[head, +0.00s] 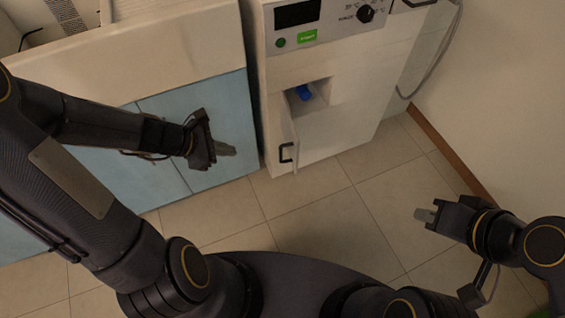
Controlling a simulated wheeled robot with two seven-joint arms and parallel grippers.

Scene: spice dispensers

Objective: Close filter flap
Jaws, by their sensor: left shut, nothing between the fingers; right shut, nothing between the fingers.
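The filter flap (288,135) is a small white door with a black handle on the lower front of a white appliance (350,120). It stands open, swung out to the left of its opening. A blue filter part (303,92) shows inside the recess. My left gripper (228,150) is shut and empty, to the left of the flap and apart from it, in front of the blue cabinet. My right gripper (424,215) is shut and empty, over the floor to the right, well away from the flap.
A blue cabinet (222,115) with a pale top stands left of the appliance. The appliance has a display, a green button and a black knob (366,14) above. A grey hose (437,65) hangs at its right, near the wall. The tiled floor (310,215) in front is clear.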

